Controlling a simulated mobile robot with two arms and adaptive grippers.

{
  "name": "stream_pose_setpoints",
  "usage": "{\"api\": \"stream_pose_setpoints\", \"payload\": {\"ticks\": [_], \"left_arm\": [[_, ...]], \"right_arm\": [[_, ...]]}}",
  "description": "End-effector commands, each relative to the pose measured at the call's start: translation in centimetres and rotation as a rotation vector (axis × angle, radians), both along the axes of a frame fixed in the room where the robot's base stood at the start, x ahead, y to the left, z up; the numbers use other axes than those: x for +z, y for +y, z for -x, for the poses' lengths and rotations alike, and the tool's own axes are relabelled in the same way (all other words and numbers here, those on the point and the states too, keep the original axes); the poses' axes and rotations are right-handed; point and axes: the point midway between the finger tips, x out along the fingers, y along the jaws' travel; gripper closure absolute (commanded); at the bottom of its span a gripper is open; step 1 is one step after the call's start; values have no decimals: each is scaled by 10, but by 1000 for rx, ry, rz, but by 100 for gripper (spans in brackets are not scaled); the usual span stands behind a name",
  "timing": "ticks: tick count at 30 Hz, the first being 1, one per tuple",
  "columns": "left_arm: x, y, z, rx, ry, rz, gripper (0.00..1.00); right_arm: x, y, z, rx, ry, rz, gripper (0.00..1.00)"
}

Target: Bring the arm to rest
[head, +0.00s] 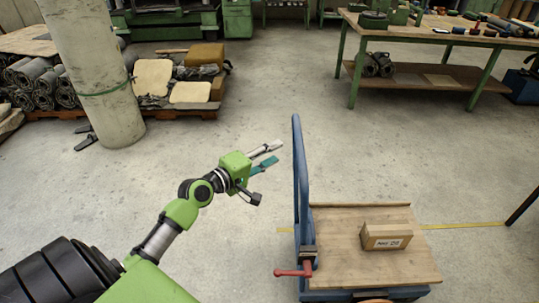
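My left arm comes in from the lower left over the bare floor. Its green gripper (277,151) points to the upper right, with its two fingers apart and nothing between them. One finger is grey and the other teal. In the picture the fingertips are just left of the blue upright handle of a cart (335,240). I cannot tell how far apart they are in depth. My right gripper is not in view.
A labelled cardboard box (385,238) lies on the cart's wooden deck. A red-handled clamp (296,271) sits at the cart's left edge. A concrete pillar (95,75) and a loaded pallet (175,112) stand at left, a green workbench (420,73) at upper right. Floor between is clear.

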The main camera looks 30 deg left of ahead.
Motion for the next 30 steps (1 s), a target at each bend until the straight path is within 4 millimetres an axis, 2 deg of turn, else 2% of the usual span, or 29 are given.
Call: {"api": "stream_pose_setpoints", "payload": {"ticks": [5,20,22,23,26,29,30], "left_arm": [[2,2,9,0,0,-1,66],[1,2,9,0,0,-1,66],[-4,3,9,2,7,-6,66],[-9,3,9,6,14,-12,66],[-45,9,11,24,68,-57,66],[-107,15,20,41,159,-147,66],[-137,17,26,43,205,-192,66]], "right_arm": [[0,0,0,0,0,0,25],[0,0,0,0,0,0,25],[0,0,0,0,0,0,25],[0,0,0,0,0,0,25],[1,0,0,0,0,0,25],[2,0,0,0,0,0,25],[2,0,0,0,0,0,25]]}}
